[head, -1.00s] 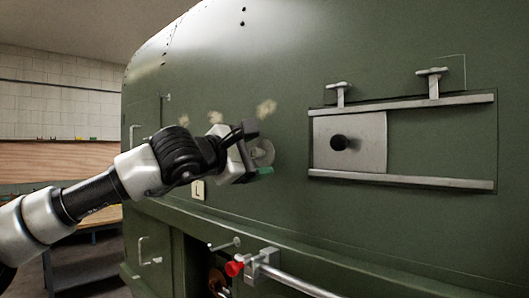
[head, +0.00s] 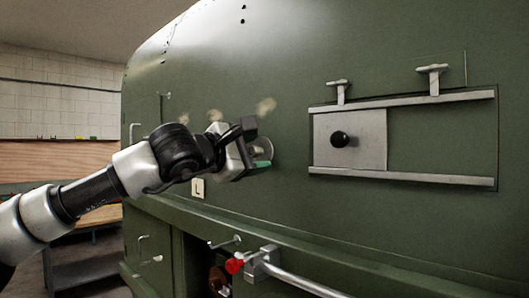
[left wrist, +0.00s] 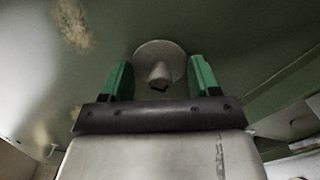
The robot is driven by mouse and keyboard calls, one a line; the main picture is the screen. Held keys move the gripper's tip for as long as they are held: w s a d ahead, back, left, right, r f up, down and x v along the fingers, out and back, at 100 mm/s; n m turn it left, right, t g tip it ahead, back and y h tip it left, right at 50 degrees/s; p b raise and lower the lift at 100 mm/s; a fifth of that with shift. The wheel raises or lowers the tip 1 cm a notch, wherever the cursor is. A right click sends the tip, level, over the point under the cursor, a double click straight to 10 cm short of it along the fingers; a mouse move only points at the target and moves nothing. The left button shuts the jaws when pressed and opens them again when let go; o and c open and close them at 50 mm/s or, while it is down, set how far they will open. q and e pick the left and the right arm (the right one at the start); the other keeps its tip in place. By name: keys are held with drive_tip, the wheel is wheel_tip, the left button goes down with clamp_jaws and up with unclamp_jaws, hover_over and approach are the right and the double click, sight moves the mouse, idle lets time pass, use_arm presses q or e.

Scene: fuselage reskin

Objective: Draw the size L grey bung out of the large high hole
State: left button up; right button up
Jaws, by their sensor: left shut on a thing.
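The grey bung (head: 266,148) is a round, pale grey flanged plug at the green fuselage skin, left of the sliding panel, partly hidden behind my gripper. In the left wrist view the bung (left wrist: 160,60) shows its disc and stubby knob between the two green fingers. My left gripper (head: 257,154) is at the bung and shut on its knob; the fingers (left wrist: 160,82) stand on either side of it. The hole behind the disc is hidden, and I cannot tell whether the disc stands off the skin. A label plate marked L (head: 198,188) is below left. My right gripper is not in view.
A metal sliding panel (head: 360,124) with a black knob (head: 340,139) runs between two rails to the right, under two T-handles. Below is a rod with a red end (head: 235,266). A ledge (head: 300,240) runs under the skin.

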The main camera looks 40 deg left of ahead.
sight(251, 151)
use_arm(q)
drive_tip(key=shift+s, duration=0.55)
drive_tip(key=shift+s+a+b, duration=0.1)
drive_tip(key=shift+s+b, duration=0.15)
drive_tip(key=shift+b, duration=0.1)
drive_tip(key=shift+s, duration=0.45)
drive_tip(key=shift+s, duration=0.15)
drive_tip(key=shift+s+a+b, duration=0.15)
drive_tip(key=shift+s+b, duration=0.7)
drive_tip(key=shift+s, duration=0.65)
